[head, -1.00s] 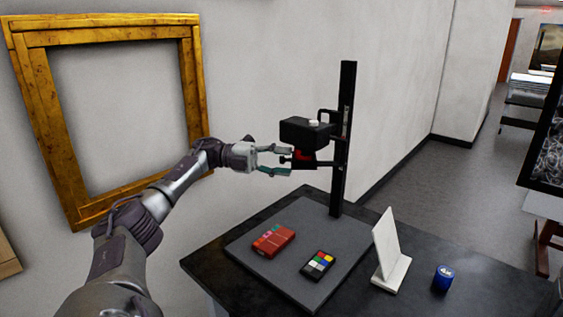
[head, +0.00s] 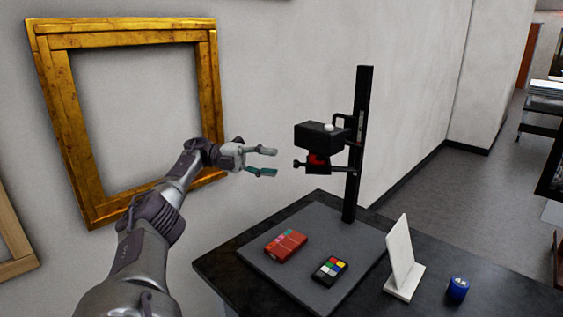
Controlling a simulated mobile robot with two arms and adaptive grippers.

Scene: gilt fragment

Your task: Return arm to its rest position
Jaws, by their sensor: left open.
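My left gripper (head: 269,162) is open and empty in the head view. Its two fingers point right, with a gap between the fingertips and the black camera head (head: 319,137) on the upright stand. A red part (head: 317,159) shows under the camera head. My left arm comes in from the lower left, in front of the wall and the gilt frame (head: 85,150). My right gripper is not in view.
The dark table (head: 458,301) carries a grey board (head: 262,246), a red box (head: 286,245), a colour chart (head: 329,270), a white stand (head: 401,258) and a blue cylinder (head: 457,289). The tall black column (head: 357,150) rises beside the wall. Open floor lies at right.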

